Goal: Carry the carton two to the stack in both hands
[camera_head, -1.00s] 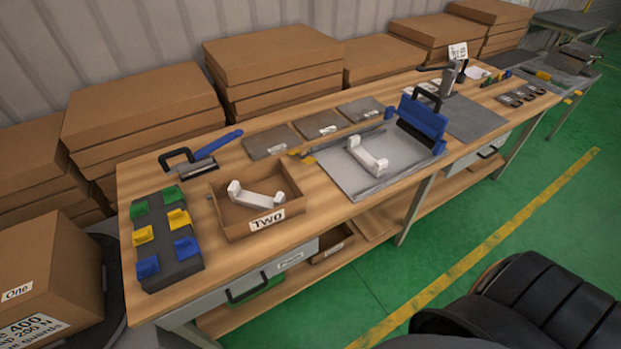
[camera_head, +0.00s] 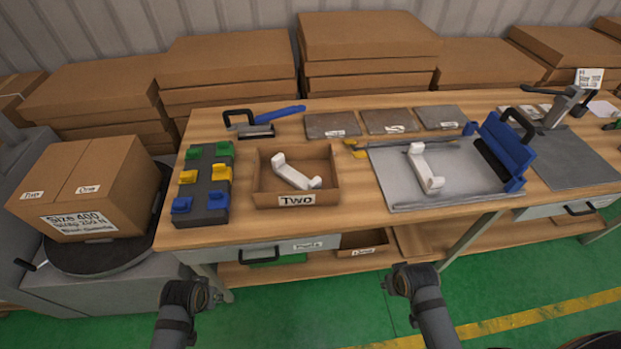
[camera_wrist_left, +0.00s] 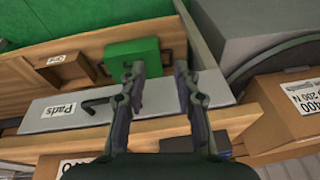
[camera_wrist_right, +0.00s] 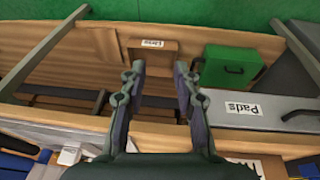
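An open carton labelled Two (camera_head: 296,201) sits on the bench with a white bracket (camera_head: 296,172) inside. A closed cardboard box (camera_head: 125,185) with labels One, Two and Size 400 stands on a round platform at the left. Stacks of flat brown cartons stand behind the bench: one at the middle (camera_head: 365,50), one left of it (camera_head: 225,62). My left gripper (camera_wrist_left: 160,73) is open and empty, in front of the bench, below its top. My right gripper (camera_wrist_right: 159,71) is open and empty, likewise in front of the bench. Neither touches a carton.
A green case (camera_wrist_left: 132,57) is on the lower shelf.

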